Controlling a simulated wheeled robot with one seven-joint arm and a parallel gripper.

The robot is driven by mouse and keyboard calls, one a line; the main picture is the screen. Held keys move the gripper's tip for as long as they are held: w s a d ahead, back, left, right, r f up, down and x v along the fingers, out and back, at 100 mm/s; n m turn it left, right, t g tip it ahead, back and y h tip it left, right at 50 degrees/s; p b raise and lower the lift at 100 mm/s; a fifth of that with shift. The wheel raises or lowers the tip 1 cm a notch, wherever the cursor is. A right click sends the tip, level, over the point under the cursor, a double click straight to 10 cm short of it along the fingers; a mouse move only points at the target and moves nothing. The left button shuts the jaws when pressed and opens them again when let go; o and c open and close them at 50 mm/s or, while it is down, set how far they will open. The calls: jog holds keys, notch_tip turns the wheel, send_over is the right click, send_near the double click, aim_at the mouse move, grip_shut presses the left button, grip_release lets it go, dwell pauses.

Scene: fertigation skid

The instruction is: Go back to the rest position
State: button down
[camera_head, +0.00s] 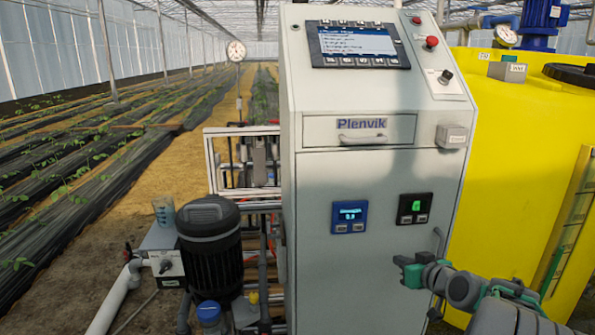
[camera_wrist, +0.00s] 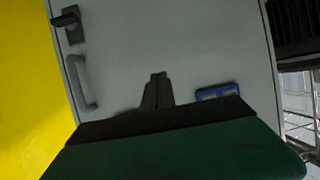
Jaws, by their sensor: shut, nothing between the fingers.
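My gripper (camera_head: 404,268) is in the lower right of the head view, in front of the lower door of the grey Plenvik cabinet (camera_head: 375,270). In the wrist view its dark fingers (camera_wrist: 157,90) are together and empty, with the pale cabinet door (camera_wrist: 180,40) behind them. The door's handle (camera_head: 439,241) is just above and to the right of the fingertips in the head view. The handle also shows at the left of the wrist view (camera_wrist: 80,82). I cannot tell the exact gap between fingers and door.
A blue display (camera_head: 349,217) and a black display (camera_head: 414,208) are on the cabinet front. A yellow tank (camera_head: 510,180) stands at the right. A dark motor pump (camera_head: 210,245) and white pipe (camera_head: 115,300) stand at the left. Planted rows stretch behind.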

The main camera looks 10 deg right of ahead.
jog(key=s+a+r+n+g+y+p, duration=0.1)
jog(key=s+a+r+g+p, duration=0.2)
jog(key=a+r+p, duration=0.5)
jog(key=s+a+r+n+g+p, duration=0.1)
jog(key=s+a+r+g+p, duration=0.2)
jog(key=a, duration=0.9)
jog(key=s+a+r+g+p, duration=0.2)
jog(key=s+a+r+p, duration=0.2)
jog(key=s, duration=0.3)
jog(key=s+a+r+m+g+p, duration=0.1)
jog(key=s+a+r+g+p, duration=0.1)
jog(key=s+a+r+p, duration=0.2)
jog(key=s+p, duration=0.2)
jog(key=s, duration=0.1)
jog(key=shift+s+a+h+p, duration=0.25)
jog(key=shift+a+h+p, duration=0.05)
jog(key=shift+h+p, duration=0.1)
jog(key=c, duration=2.1)
grip_release()
